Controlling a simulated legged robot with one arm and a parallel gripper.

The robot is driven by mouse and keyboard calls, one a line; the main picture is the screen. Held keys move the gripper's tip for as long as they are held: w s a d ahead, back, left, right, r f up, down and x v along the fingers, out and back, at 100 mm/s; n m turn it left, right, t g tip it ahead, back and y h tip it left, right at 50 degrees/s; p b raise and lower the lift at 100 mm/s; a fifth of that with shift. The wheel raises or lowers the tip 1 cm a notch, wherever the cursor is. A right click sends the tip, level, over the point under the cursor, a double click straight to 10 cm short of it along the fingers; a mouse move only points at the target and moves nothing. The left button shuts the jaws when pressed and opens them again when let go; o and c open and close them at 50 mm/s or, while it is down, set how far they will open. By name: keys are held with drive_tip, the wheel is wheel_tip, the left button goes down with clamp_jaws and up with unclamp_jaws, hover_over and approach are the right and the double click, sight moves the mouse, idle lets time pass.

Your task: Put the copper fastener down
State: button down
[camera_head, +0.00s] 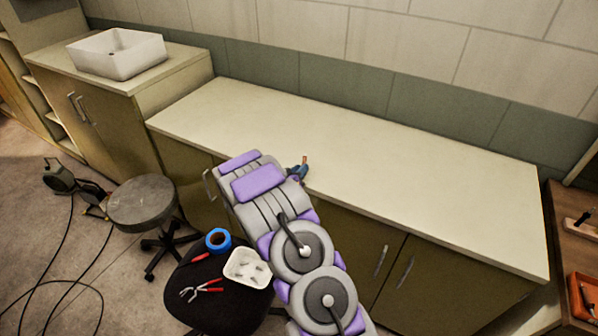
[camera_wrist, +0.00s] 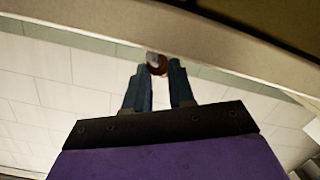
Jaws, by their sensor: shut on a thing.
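My gripper (camera_wrist: 160,82) shows in the wrist view with its two dark blue fingers close together. They are shut on the copper fastener (camera_wrist: 158,67), a small brownish piece with a grey end at the fingertips. In the head view my gripper (camera_head: 303,168) is at the front edge of the long cream counter, partly hidden behind my arm. A tiny copper-coloured spot, the fastener (camera_head: 305,159), shows at the fingertips there. I cannot tell whether it touches the counter.
The long counter (camera_head: 420,185) has a bare top. A dark round seat (camera_head: 215,306) holds a white tray (camera_head: 247,268) with grey pieces, blue tape (camera_head: 218,240) and red-handled pliers (camera_head: 202,289). A grey stool (camera_head: 142,202) stands left. An orange bin (camera_head: 584,296) is far right.

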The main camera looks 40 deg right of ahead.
drive_tip(key=shift+a+f, duration=0.1)
drive_tip(key=shift+f, duration=0.05)
drive_tip(key=shift+s+a+f, duration=0.1)
drive_tip(key=shift+f, duration=0.4)
drive_tip(key=c, duration=1)
unclamp_jaws()
drive_tip(key=shift+s, duration=0.1)
drive_tip(key=shift+o, duration=0.2)
drive_tip(key=shift+r, duration=0.15)
drive_tip(key=shift+w+r, duration=0.25)
drive_tip(key=shift+r, duration=0.2)
drive_tip(key=p+v, duration=0.2)
drive_tip(key=v, duration=0.9)
drive_tip(key=shift+s+a+r, duration=0.2)
drive_tip(key=shift+s+a, duration=0.05)
